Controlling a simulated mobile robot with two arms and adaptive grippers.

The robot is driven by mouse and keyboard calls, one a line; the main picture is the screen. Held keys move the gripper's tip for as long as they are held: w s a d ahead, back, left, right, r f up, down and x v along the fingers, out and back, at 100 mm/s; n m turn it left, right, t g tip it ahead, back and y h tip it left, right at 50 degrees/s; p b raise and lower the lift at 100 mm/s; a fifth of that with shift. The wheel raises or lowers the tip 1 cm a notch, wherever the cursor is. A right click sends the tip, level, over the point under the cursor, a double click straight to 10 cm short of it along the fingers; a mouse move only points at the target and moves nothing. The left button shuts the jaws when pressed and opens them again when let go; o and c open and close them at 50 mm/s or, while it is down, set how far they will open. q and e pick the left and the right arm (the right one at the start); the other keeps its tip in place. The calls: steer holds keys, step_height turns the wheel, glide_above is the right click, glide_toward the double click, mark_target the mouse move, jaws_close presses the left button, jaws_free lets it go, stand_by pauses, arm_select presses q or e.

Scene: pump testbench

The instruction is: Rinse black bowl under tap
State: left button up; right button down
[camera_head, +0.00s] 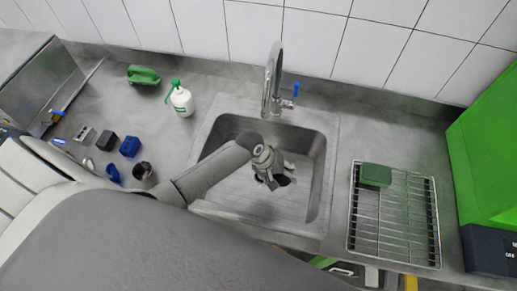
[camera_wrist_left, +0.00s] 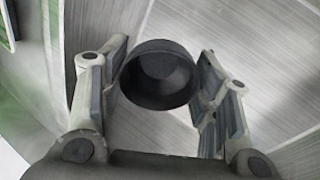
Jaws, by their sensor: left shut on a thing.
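My left gripper (camera_head: 276,172) reaches over the sink basin (camera_head: 320,160) and is shut on the black bowl (camera_head: 284,181). In the head view the bowl is mostly hidden behind the gripper. In the left wrist view the black bowl (camera_wrist_left: 160,78) sits between the two finger pads of the left gripper (camera_wrist_left: 163,88), with its round opening showing. The silver tap (camera_head: 272,75) stands at the back rim of the sink, with a blue lever (camera_head: 296,90). The bowl is in front of the tap. No water stream can be made out. My right gripper is not in view.
A drying rack (camera_head: 395,225) with a green sponge-like block (camera_head: 375,175) lies right of the sink. A white bottle with green top (camera_head: 181,100), a green canister (camera_head: 143,75) and several small blue and dark items stand left. A green box (camera_head: 490,150) bounds the right.

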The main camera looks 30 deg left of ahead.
arm_select(q)
steer(key=shift+s+a+r+h, duration=0.1)
steer(key=shift+a+h, duration=0.2)
steer(key=shift+a, duration=0.05)
steer(key=shift+a, duration=0.25)
